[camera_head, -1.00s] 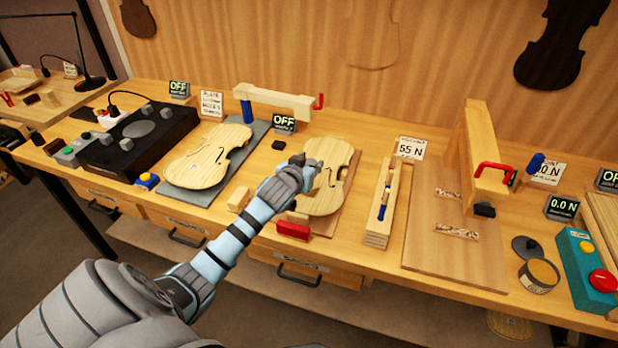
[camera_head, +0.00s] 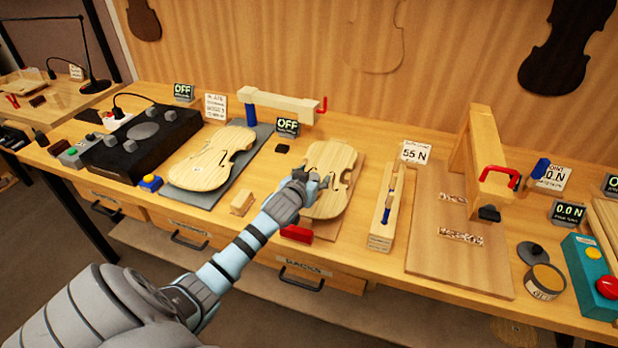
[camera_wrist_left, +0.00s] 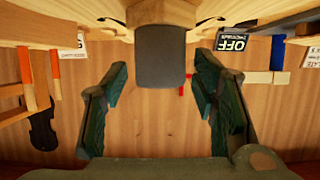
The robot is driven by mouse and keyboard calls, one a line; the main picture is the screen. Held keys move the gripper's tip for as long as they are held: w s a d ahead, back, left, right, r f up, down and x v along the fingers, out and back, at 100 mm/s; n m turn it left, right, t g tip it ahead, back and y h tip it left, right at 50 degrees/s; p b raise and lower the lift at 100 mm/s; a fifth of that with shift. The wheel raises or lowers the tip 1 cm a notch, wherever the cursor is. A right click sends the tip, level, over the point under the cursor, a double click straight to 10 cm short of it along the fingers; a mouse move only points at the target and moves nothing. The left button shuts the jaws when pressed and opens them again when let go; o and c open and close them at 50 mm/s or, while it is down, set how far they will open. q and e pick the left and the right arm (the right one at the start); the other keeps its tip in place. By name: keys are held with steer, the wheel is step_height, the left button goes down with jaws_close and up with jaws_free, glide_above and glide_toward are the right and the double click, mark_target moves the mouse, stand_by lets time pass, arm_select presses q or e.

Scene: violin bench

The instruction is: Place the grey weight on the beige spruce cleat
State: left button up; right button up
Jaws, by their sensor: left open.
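My left gripper (camera_head: 322,181) is over the violin plate (camera_head: 330,158) at the bench's middle. In the left wrist view, which looks upside down, its two green-dark fingers (camera_wrist_left: 162,68) stand apart. A dark grey rounded block, apparently the grey weight (camera_wrist_left: 160,50), shows between them, with clear gaps on both sides. Its end meets a wood-coloured piece (camera_wrist_left: 180,12) at the picture's top, possibly the beige spruce cleat; I cannot tell for sure. In the head view the gripper hides this spot. My right gripper is not in view.
A small beige block (camera_head: 242,202) and a red block (camera_head: 297,234) lie near the front edge. A small black block (camera_head: 283,149) lies behind. Another violin plate (camera_head: 205,160) is at left, a wooden holder (camera_head: 381,240) at right.

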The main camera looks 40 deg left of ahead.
arm_select(q)
steer(key=p+v, duration=0.2)
steer(key=v, duration=1)
steer(key=s+d+f+m+g+h, duration=0.2)
steer(key=s+d+f+g, duration=0.35)
steer(key=s, duration=0.65)
steer(key=s+d+f+m+g+h, duration=0.1)
steer(key=s+d+f+m+g, duration=0.15)
steer(key=s+d+f, duration=0.7)
steer(key=s+a+f+g, duration=0.1)
steer(key=s+a+f, duration=0.15)
steer(key=f, duration=0.75)
steer(key=s+a+f+g, duration=0.1)
steer(key=s+f+g, duration=0.15)
steer(key=f, duration=0.75)
steer(key=s+f, duration=1)
steer(key=s, duration=0.3)
steer(key=shift+h, duration=0.3)
